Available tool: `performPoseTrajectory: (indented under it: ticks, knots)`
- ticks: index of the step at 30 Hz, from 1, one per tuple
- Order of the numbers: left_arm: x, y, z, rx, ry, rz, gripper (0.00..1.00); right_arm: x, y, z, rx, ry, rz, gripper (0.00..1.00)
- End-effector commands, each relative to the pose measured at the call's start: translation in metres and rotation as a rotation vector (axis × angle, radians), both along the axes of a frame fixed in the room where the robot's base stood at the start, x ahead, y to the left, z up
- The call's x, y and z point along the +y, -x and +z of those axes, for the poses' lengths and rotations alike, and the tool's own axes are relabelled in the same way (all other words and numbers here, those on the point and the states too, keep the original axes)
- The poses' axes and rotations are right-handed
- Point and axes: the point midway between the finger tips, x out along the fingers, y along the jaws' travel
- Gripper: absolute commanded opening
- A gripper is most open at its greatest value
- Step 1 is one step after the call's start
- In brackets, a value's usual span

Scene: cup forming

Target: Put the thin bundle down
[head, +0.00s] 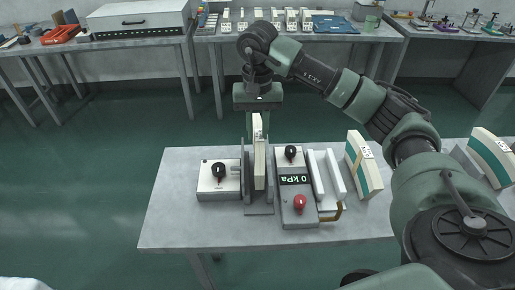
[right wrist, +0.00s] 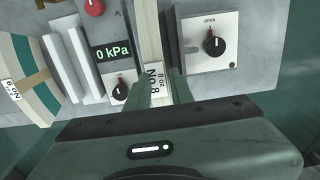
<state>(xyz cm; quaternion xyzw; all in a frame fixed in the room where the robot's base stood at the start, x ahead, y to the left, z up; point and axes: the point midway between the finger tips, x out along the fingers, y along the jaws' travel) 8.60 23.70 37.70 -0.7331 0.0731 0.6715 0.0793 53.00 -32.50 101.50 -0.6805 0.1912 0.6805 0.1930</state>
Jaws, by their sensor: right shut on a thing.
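The thin bundle (head: 259,160), a narrow cream stack, stands upright between the two dark upright plates of a fixture (head: 259,210) on the near table. My right gripper (head: 258,124) points straight down over it, shut on its upper end. In the right wrist view, the thin bundle (right wrist: 150,35) runs away between the fingers of my right gripper (right wrist: 165,88), with a white "No 8" label at its near end. The plates hide its lower part, so I cannot tell whether it rests on the fixture base. My left gripper is not in view.
Left of the fixture is a box with a black knob (head: 218,172). Right of it are a "0 kPa" control box (head: 296,190), two white rails (head: 326,175) and a teal-banded bundle (head: 362,165). Another bundle (head: 490,155) is further right. The table's front left is bare.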

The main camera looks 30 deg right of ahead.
Motion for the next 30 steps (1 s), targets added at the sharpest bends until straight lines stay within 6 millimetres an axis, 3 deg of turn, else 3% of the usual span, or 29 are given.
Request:
performPoseTrajectory:
  ticks: [17, 28, 29, 30]
  knots:
    - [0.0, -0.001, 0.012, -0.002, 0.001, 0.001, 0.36, 0.0, 0.0, -0.063, 0.001, -0.001, 0.0, 0.0]
    - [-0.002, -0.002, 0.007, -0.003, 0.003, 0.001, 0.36, 0.0, 0.0, -0.07, -0.003, -0.001, 0.001, 0.0]
    - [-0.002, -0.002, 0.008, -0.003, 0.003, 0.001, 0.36, 0.0, 0.0, -0.069, -0.001, -0.001, 0.001, 0.31]
    - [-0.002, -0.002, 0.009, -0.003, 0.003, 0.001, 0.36, 0.0, 0.0, -0.069, 0.0, 0.0, 0.001, 0.42]
